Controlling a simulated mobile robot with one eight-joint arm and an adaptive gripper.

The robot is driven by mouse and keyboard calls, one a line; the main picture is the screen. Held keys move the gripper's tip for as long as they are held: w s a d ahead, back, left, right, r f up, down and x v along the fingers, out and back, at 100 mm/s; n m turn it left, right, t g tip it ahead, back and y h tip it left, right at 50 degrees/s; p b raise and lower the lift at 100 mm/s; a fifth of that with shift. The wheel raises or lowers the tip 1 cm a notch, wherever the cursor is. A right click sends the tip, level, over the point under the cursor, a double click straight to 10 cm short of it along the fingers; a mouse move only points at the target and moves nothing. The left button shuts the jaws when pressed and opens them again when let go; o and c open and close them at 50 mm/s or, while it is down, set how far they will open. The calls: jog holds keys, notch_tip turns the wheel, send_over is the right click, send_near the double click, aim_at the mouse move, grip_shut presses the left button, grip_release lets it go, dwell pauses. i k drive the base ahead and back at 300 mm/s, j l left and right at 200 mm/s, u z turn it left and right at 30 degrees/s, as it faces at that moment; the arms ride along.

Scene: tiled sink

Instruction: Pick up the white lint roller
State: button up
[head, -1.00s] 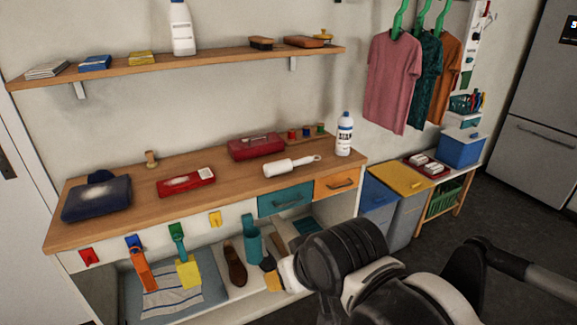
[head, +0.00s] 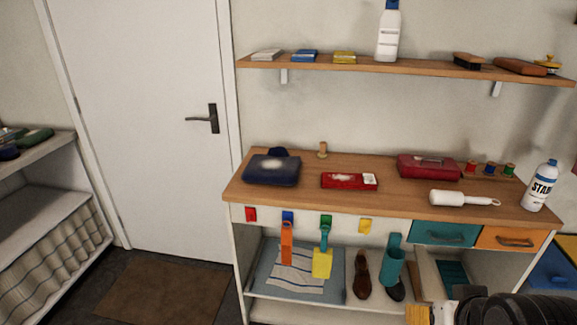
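The white lint roller (head: 447,198) lies on the right part of the wooden counter (head: 400,200), its thin handle pointing right towards the white spray-starch bottle (head: 541,186). Nothing is touching it from above. My dark arm shows at the bottom right corner of the head view, below and in front of the counter and well apart from the roller. The fingers of my gripper cannot be made out there.
A red box (head: 430,166) and thread spools (head: 489,168) sit behind the roller. A red tin (head: 349,181) and a dark blue bag (head: 272,169) lie to the left. A shelf (head: 420,68) hangs above. The floor before the door is mostly clear.

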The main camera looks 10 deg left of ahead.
aim_at(436, 197)
jog(key=i+l, duration=0.2)
jog(key=i, duration=0.15)
jog(key=i+l, duration=0.15)
jog(key=i, duration=0.25)
jog(key=i+l, duration=0.2)
jog(key=i, duration=0.15)
jog(key=z, duration=0.05)
